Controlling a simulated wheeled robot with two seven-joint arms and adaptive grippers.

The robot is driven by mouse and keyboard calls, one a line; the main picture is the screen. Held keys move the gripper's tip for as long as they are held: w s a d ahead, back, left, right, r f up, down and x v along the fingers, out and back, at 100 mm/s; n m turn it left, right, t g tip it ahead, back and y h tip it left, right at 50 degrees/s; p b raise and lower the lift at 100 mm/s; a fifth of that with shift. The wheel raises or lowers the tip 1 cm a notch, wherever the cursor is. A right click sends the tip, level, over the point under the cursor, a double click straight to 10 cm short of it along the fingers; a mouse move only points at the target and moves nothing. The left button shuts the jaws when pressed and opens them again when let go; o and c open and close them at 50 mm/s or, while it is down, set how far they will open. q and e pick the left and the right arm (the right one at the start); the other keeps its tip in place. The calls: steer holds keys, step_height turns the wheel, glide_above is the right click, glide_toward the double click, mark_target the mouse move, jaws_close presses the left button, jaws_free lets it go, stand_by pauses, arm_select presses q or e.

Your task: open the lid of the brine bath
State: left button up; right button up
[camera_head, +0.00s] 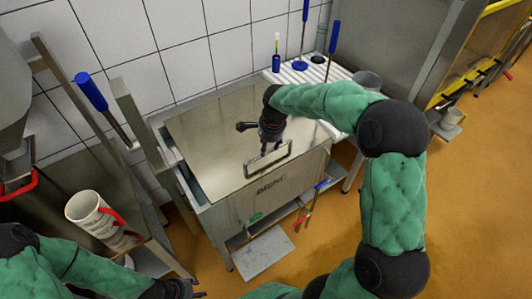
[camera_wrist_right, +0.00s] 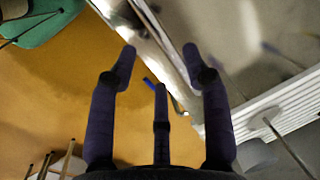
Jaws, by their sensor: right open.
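The brine bath (camera_head: 262,196) is a grey metal box with dark lettering on its front, standing against the tiled wall. Its flat shiny lid (camera_head: 212,135) lies closed over the top. A bar handle (camera_head: 270,166) sits at the lid's front edge. My right gripper (camera_head: 269,149) points down just behind and above this handle; whether it touches is hard to tell. The wrist view shows its dark fingers (camera_wrist_right: 160,65) spread and empty, with a metal edge between and beyond them. My left gripper (camera_head: 190,291) is low at the bottom left, away from the bath, its fingers barely visible.
A white slatted drainboard (camera_head: 300,74) with blue tools is behind right. Orange floor (camera_head: 465,230) is open at right.

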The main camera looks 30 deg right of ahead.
steer(key=b, duration=0.1)
glide_above(266, 163)
steer(key=shift+f, duration=2.25)
jaws_close()
